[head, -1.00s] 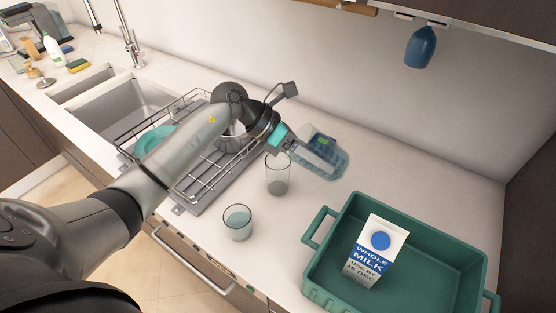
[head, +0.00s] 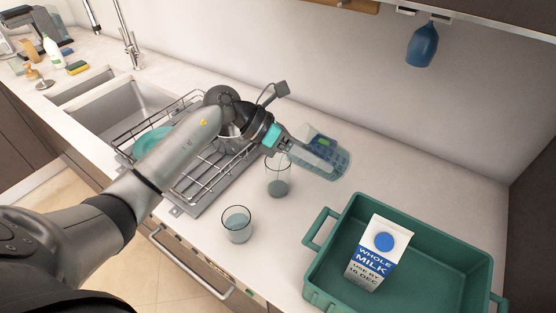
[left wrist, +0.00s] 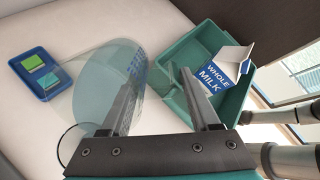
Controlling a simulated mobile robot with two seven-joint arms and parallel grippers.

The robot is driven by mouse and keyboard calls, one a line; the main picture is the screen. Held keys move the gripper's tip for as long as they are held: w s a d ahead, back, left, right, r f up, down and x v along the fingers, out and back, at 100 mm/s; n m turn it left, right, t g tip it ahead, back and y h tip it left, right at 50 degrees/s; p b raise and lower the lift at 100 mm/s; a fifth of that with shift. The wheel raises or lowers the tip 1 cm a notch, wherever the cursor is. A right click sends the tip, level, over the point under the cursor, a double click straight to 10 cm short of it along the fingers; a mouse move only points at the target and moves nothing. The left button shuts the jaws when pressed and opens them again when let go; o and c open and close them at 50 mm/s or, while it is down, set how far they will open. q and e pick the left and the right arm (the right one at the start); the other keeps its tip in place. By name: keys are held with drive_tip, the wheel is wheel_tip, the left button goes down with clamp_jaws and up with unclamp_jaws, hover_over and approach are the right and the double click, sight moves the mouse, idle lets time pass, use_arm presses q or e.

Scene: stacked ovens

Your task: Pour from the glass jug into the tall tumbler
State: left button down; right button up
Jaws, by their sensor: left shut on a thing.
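My left gripper (head: 308,157) is shut on the clear bluish glass jug (head: 337,170) and holds it over the counter, just right of the tall tumbler. The jug looks tilted in the left wrist view (left wrist: 100,85), where the gripper fingers (left wrist: 165,105) reach its side. Its contents are hard to make out through the glass. The tall tumbler (head: 278,180) stands upright on the counter, with some greyish liquid low inside it. Its top is close to the gripper and partly overlapped by it. My right gripper is not in view.
A shorter glass (head: 237,226) with a little liquid stands nearer the front edge. A green crate (head: 440,255) holds a milk carton (head: 374,255). A wire dish rack (head: 205,180) is left of the tumbler. A blue tray (left wrist: 38,72) lies behind the jug.

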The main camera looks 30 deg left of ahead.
use_arm(q)
drive_tip(key=shift+r, duration=0.1)
drive_tip(key=shift+a+f+h+b, duration=0.2)
drive_tip(key=shift+a+h+b, duration=0.15)
drive_tip(key=shift+b, duration=0.75)
drive_tip(key=shift+t, duration=0.3)
drive_tip(key=shift+h+b, duration=0.25)
drive_tip(key=shift+b, duration=0.05)
drive_tip(key=shift+s+a+r+h+b, duration=0.15)
drive_tip(key=shift+h+b, duration=0.15)
drive_tip(key=shift+b, duration=0.3)
drive_tip(key=shift+r, duration=0.15)
